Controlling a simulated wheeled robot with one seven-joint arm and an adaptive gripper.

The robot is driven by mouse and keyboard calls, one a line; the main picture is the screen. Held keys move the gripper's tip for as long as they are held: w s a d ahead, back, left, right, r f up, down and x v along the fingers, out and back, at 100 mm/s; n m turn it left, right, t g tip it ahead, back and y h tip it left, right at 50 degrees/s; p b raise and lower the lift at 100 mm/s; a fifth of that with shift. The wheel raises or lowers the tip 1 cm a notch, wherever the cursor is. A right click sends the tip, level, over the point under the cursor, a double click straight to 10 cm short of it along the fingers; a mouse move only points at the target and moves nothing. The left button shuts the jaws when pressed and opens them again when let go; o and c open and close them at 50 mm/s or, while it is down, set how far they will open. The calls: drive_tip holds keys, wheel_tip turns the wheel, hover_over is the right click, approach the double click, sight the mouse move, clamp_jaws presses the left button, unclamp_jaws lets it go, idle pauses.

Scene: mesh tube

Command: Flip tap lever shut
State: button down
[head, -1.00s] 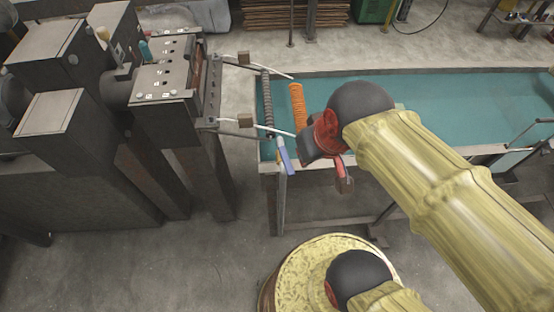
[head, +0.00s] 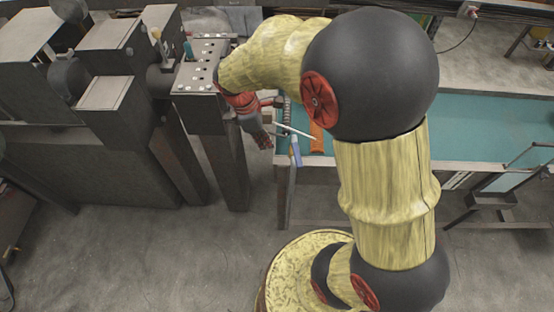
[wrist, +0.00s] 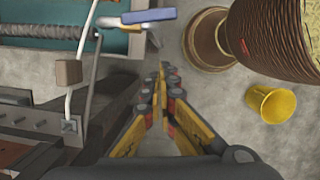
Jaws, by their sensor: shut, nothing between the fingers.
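The tap lever (head: 296,153) is a blue handle at the near left corner of the teal trough in the head view. In the wrist view the blue lever (wrist: 149,16) lies nearly level at the top, beside a pale metal fitting (wrist: 108,22). My gripper (head: 268,143) is left of the lever in the head view, close to the machine's side. In the wrist view my gripper (wrist: 163,68) is shut and empty, with its fingertips below the lever in the picture and apart from it. My arm hides part of the trough's left end.
A dark machine (head: 205,80) with a panel stands left of my gripper. A white rod with a brown block (wrist: 68,73) runs left of my fingers. The teal trough (head: 480,115) extends right. A yellow cup-like thing (wrist: 271,103) is at right. Floor (head: 150,260) in front is open.

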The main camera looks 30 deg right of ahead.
sight(297, 156)
drive_tip(key=shift+n, duration=0.4)
drive_tip(key=shift+f, duration=0.1)
drive_tip(key=s+d+f+b, duration=0.1)
drive_tip(key=s+d+f, duration=0.1)
drive_tip(key=d+f, duration=0.4)
drive_tip(key=x, duration=0.3)
drive_tip(key=shift+a+f, duration=0.3)
